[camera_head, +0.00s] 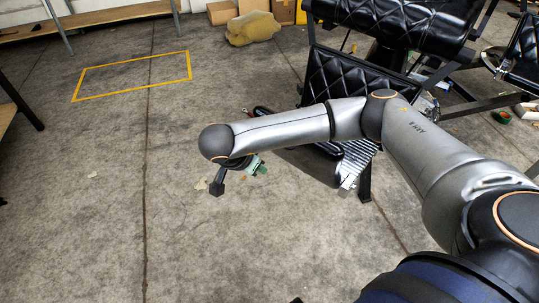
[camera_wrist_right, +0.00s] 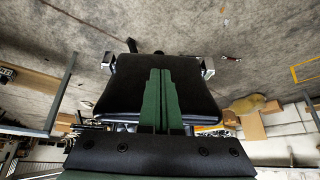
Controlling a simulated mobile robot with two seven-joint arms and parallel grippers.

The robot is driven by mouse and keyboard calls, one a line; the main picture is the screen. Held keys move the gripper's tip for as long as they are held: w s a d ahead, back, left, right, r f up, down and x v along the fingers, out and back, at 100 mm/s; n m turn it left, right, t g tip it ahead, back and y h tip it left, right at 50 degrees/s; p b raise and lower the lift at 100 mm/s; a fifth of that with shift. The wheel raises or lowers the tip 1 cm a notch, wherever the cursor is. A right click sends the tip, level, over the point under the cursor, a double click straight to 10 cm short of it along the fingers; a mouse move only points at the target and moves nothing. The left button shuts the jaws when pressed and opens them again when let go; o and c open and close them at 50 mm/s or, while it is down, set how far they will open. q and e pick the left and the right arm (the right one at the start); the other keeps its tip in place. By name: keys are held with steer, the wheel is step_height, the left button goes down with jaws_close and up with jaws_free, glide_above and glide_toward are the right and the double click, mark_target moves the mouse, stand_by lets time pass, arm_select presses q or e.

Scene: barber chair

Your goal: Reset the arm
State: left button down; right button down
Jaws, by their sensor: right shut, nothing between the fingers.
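My right arm (camera_head: 285,127) reaches in from the right and stretches across the middle of the head view. My right gripper (camera_head: 257,167) is mostly hidden under the wrist, with a bit of green showing beside it. In the wrist view its two green fingers (camera_wrist_right: 160,75) lie together, shut, with nothing between them. The black barber chair (camera_head: 350,82) stands behind and to the right of the arm. Its black padded part (camera_wrist_right: 195,92) lies behind the fingers in the wrist view; I cannot tell the distance. My left gripper is not in view.
A yellow rectangle (camera_head: 133,76) is marked on the concrete floor, which is clear at left and front. A tan sack (camera_head: 253,28) and cardboard boxes (camera_head: 283,11) stand at the back. A bench (camera_head: 90,17) runs along the back left. A second black chair (camera_head: 524,55) stands at right.

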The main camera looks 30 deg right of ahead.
steer(key=shift+d, duration=0.3)
steer(key=shift+d, duration=0.1)
